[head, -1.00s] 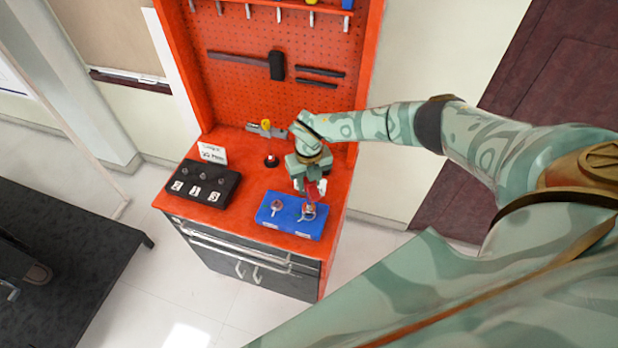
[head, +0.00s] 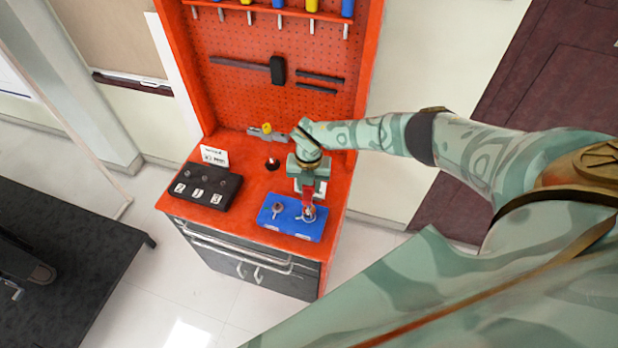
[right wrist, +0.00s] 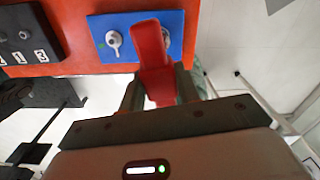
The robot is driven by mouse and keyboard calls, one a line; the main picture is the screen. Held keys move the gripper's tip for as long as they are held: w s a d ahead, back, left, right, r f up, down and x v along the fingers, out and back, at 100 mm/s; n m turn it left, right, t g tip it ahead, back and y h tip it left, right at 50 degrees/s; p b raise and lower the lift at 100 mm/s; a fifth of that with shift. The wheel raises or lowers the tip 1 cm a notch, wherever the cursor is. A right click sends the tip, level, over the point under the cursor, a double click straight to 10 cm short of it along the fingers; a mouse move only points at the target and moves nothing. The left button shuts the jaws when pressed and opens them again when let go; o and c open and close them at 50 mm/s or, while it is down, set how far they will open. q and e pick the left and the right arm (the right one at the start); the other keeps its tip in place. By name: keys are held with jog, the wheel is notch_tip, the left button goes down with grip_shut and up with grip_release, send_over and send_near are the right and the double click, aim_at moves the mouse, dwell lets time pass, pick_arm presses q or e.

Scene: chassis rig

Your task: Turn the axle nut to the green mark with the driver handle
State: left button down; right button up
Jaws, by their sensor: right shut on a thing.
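The red driver handle (right wrist: 153,55) is between the fingers of my right gripper (right wrist: 158,82), which is shut on it. In the head view my right gripper (head: 308,192) is above the right side of the blue block (head: 270,216). The handle's far end covers most of the right nut (right wrist: 167,38). I cannot tell how that nut is turned or whether the handle is fully seated on it. The left nut (right wrist: 114,39) on the block is bare, with a green mark (right wrist: 101,45) to its left. My left gripper is not in view.
A black block (head: 207,186) with the numbers 2, 1 and 3 stands left on the orange bench. A small white sign (head: 214,155) is behind it. A dark round base (head: 271,164) sits near the pegboard (head: 235,100). Bench surface between the blocks is clear.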

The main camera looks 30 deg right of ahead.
jog(key=shift+m, duration=0.7)
jog(key=shift+n, duration=0.5)
jog(key=shift+r+p, duration=0.25)
jog(key=shift+p, duration=0.25)
jog(key=shift+r+p, duration=2.25)
jog(key=shift+r, duration=0.05)
